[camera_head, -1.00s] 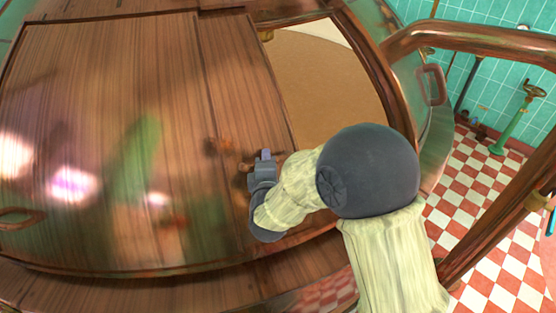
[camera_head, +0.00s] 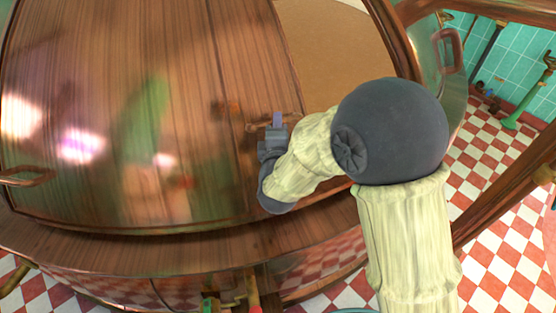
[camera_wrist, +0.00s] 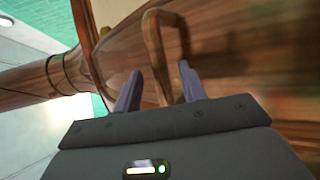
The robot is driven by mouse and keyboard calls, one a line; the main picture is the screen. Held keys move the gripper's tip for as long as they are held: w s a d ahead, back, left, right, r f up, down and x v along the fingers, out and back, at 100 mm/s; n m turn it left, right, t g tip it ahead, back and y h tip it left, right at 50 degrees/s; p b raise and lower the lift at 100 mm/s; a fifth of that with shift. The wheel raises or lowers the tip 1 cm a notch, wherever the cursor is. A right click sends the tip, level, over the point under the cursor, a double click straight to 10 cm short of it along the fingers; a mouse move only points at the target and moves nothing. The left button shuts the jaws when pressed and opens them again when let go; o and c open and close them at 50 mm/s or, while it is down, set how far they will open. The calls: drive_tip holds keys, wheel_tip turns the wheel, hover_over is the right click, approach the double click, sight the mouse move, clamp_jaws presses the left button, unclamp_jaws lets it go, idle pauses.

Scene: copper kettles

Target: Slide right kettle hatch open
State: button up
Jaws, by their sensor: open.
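The large copper kettle fills most of the head view. Its reflective, wood-toned hatch (camera_head: 225,70) stands partly open, and a tan surface (camera_head: 335,55) shows through the gap to its right. My gripper (camera_head: 277,121) is at the hatch's right edge, by a small copper handle (camera_head: 257,126), which my gripper partly hides. In the wrist view the handle (camera_wrist: 153,45) is a copper loop, and its near end lies between the two purple fingers of my gripper (camera_wrist: 158,76). The fingers are apart; contact with the loop cannot be told.
A copper rail (camera_head: 505,125) runs down the right side. Another copper loop handle (camera_head: 25,178) is at the far left of the kettle. Pipes and valves (camera_head: 236,298) stick out below the front rim. Red and white checkered floor (camera_head: 490,215) lies to the right.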

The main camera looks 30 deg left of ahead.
drive_tip(key=b+v, duration=0.1)
drive_tip(key=v, duration=1.3)
drive_tip(key=shift+s+d+b, duration=0.15)
drive_tip(key=shift+b, duration=0.2)
drive_tip(key=shift+r, duration=0.1)
drive_tip(key=w+d+f+m+g+h+p, duration=0.2)
drive_tip(key=w+d+m+g+h+p, duration=0.25)
drive_tip(key=w+d+m, duration=0.95)
drive_tip(key=s+d+m+g+h+p, duration=0.1)
drive_tip(key=s+d+m+g+h, duration=0.1)
drive_tip(key=d, duration=1)
drive_tip(key=s+d+m+g+h+p, duration=0.1)
drive_tip(key=s+d+m+g, duration=0.3)
drive_tip(key=d+m, duration=0.5)
drive_tip(key=s+d+h, duration=0.1)
drive_tip(key=s+d, duration=0.1)
drive_tip(key=d, duration=0.2)
drive_tip(key=shift+h, duration=0.35)
drive_tip(key=shift+g, duration=0.25)
